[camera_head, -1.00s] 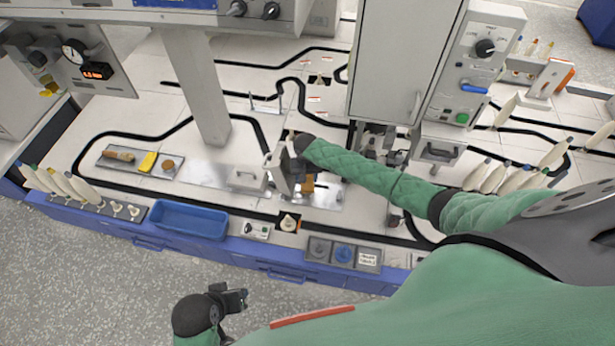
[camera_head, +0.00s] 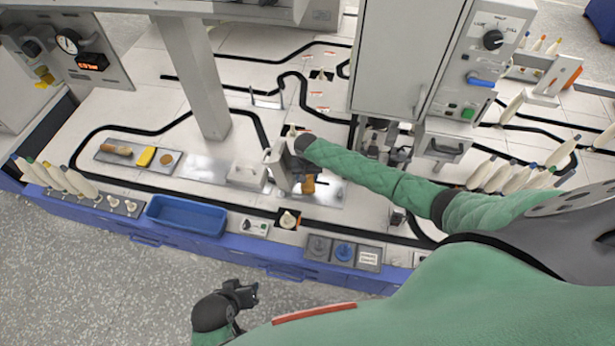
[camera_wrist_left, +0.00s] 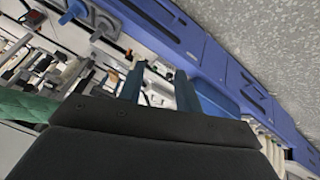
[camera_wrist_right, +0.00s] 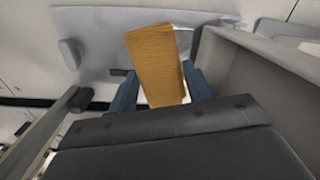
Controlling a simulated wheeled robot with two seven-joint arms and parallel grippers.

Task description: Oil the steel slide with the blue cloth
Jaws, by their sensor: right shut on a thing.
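My right gripper (camera_wrist_right: 160,88) is shut on an orange-brown block (camera_wrist_right: 155,62), which sticks out between its blue fingers in the right wrist view. The block also shows in the head view (camera_head: 308,185), beside an upright grey piece (camera_head: 280,168), over a steel plate (camera_head: 325,193). I cannot tell whether it touches the plate. A flat steel strip (camera_head: 208,167) lies further left. A round blue item, perhaps the folded blue cloth (camera_head: 344,251), sits in the middle compartment of a grey holder at the front edge. My left gripper (camera_head: 250,292) is open and empty in front of the bench.
A blue tray (camera_head: 185,216) stands at the bench's front edge. A small board (camera_head: 139,156) with brown and yellow items lies behind it. A grey post (camera_head: 193,85) and cabinet (camera_head: 405,60) rise from the bench. Several cream bobbins (camera_head: 500,175) stand at right.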

